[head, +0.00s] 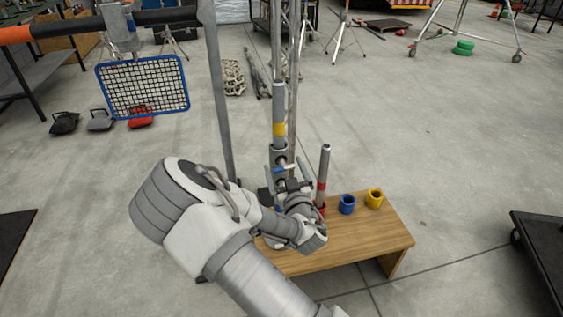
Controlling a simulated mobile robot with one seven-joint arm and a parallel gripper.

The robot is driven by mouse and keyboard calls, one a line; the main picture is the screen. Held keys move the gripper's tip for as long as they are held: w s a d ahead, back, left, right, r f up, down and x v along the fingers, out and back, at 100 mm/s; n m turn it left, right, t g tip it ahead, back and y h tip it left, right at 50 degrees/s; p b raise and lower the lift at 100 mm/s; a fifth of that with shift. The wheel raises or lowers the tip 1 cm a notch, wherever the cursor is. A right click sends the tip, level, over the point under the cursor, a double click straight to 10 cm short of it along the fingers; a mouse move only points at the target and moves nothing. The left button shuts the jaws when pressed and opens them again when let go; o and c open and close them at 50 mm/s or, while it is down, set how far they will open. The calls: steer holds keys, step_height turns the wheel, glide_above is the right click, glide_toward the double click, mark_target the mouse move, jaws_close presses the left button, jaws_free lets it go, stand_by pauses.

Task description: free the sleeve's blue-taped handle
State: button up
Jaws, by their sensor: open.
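An upright grey tube with yellow tape (279,128) stands in a grey sleeve (278,154) above the far left part of a wooden bench. A small blue-marked piece (283,169) sticks out at the sleeve, seemingly the blue-taped handle. My gripper (291,185) is open right below and beside it, its dark fingers close to the sleeve. I cannot tell whether they touch the handle or stand around it. My wrist hides the lower sleeve, and another blue bit (279,209) shows there.
A blue cup (347,204) and a yellow cup (374,198) stand farther right on the wooden bench (375,232). A grey post (219,100) rises left of the sleeve.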

steer(key=shift+w+a, duration=0.1)
steer(key=shift+w, duration=0.15)
steer(key=c, duration=1.3)
